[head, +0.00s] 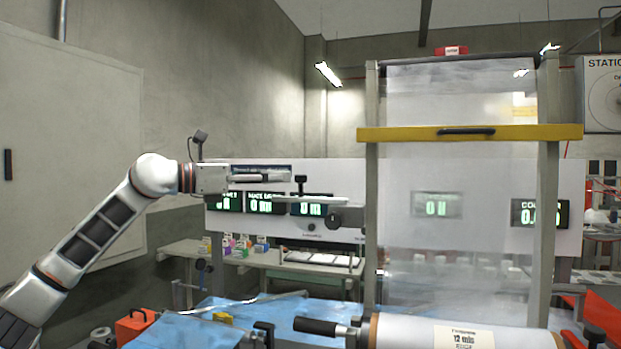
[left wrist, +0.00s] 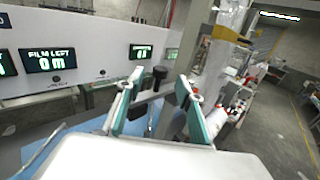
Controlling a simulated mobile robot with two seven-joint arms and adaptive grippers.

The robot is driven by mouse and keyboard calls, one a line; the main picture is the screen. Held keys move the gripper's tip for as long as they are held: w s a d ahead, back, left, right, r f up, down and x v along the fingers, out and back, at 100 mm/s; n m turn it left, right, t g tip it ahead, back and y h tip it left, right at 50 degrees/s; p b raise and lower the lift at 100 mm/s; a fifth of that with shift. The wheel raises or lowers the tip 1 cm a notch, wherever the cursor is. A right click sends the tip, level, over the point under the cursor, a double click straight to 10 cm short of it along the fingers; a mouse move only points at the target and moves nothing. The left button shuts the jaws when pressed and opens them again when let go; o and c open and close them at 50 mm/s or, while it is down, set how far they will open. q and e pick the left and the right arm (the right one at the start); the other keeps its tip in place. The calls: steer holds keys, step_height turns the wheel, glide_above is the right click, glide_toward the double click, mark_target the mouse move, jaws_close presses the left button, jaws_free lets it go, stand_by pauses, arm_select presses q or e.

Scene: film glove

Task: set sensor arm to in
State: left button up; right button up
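My left gripper (head: 318,190) reaches in from the left, in front of the white display panel. Its fingers are spread and hold nothing. What looks like the sensor arm has a black knob (head: 301,181) and a dark grey block (head: 347,216) on its right. In the left wrist view the knob (left wrist: 160,74) stands upright on a grey bar, in the gap seen between the fingertips of the left gripper (left wrist: 155,88). I see no contact with the fingers. My fingers partly hide the bar. My right gripper is not in view.
A yellow bar (head: 410,134) crosses the film sheet (head: 460,95) between two posts. A roll (head: 400,332) with a black handle lies below. A blue mat (head: 210,325) and a rear bench (head: 340,268) with small boxes are lower left. Green displays line the panel (head: 385,175).

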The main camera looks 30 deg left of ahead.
arm_select(q)
steer(key=p+x, duration=0.1)
steer(key=x, duration=0.6)
steer(key=shift+s, duration=0.1)
steer(key=shift+c, duration=0.4)
jaws_close()
